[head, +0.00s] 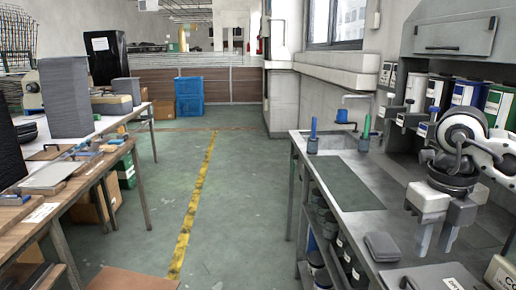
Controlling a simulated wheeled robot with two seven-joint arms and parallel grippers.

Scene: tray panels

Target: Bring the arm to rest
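My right gripper (436,240) is at the right of the head view, above the grey workbench on that side. It points down, with its two pale grey fingers apart and only bench surface seen between them. It is open and empty. My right arm (485,152), white and dark grey, comes in from the right edge and bends down to the gripper. A dark grey flat block (382,246) lies on the bench to the left of the fingers, apart from them. My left arm and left gripper do not show.
The right workbench (385,190) has a dark green mat (345,183), blue and green upright tools, and a shelf of binders (466,93) behind. A cluttered wooden table (150,108) stands at left. Blue crates (189,97) stand far back. The floor between, with a yellow line, is mostly clear.

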